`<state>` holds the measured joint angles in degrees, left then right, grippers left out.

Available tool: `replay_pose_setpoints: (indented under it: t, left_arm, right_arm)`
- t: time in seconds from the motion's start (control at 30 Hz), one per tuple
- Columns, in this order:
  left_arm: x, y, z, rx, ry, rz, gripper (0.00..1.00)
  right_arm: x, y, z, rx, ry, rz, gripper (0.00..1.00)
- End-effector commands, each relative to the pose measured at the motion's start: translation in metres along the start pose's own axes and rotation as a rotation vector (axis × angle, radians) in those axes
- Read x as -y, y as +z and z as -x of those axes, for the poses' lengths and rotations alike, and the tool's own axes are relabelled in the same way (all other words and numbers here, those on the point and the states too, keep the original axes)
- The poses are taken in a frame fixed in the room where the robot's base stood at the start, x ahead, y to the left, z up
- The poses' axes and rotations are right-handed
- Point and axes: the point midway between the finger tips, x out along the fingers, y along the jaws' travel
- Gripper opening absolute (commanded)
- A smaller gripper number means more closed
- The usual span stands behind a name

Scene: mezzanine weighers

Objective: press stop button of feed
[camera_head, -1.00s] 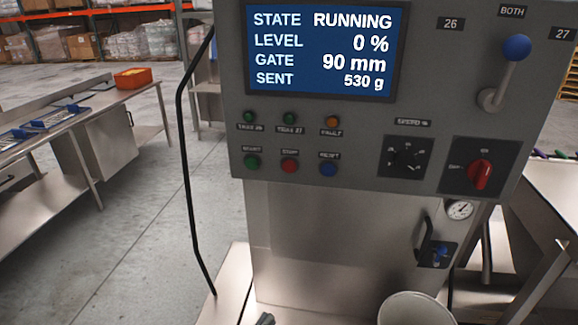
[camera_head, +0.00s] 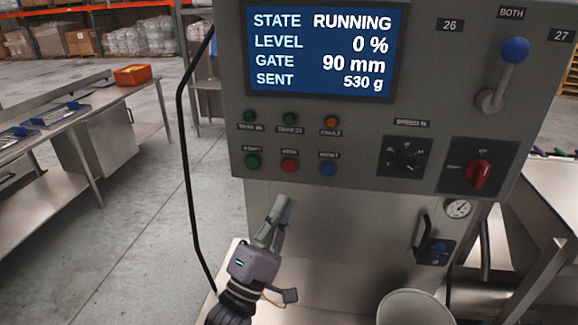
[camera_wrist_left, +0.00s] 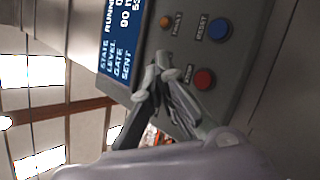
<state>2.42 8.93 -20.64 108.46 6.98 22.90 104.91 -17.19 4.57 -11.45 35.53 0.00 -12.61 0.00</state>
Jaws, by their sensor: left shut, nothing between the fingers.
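The grey control panel (camera_head: 222,60) fills the upper right of the head view. Its red stop button (camera_head: 290,166) sits between the green start button (camera_head: 252,162) and the blue reset button (camera_head: 328,169). The screen (camera_head: 322,48) reads STATE RUNNING, LEVEL 0 %, GATE 90 mm, SENT 530 g. My left gripper (camera_head: 284,205) is shut and empty, below the red button and apart from it in the head view. In the left wrist view the shut fingers (camera_wrist_left: 160,68) show beside the red button (camera_wrist_left: 204,79), with the blue button (camera_wrist_left: 220,29) above. My right gripper is not in view.
A blue-knobbed lever (camera_head: 515,50), a red rotary switch (camera_head: 480,174) and a dial (camera_head: 405,158) are on the panel. A black cable (camera_head: 187,170) hangs at its left. A pale round container (camera_head: 415,308) stands below. A steel bench (camera_head: 110,105) stands left.

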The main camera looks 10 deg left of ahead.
Motion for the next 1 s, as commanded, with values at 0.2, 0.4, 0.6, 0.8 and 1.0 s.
replay_pose_setpoints:
  t: [0.2,0.4,0.6,0.8,1.0]
  left_arm:
    - [-0.005,0.002,-0.002,0.005,0.012,0.012,0.0]
    - [-0.004,0.001,-0.002,0.005,0.011,0.011,0.0]
    - [0.003,-0.005,-0.01,0.005,0.013,0.01,0.0]
    - [0.019,-0.02,-0.029,0.005,0.012,0.008,0.0]
    - [0.032,-0.033,-0.048,0.005,0.012,0.01,0.0]
  right_arm:
    - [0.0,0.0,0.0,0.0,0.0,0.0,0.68]
    - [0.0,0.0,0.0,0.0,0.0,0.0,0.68]
    - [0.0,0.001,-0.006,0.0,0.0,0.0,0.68]
    - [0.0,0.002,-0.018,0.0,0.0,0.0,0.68]
    - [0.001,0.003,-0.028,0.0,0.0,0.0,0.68]
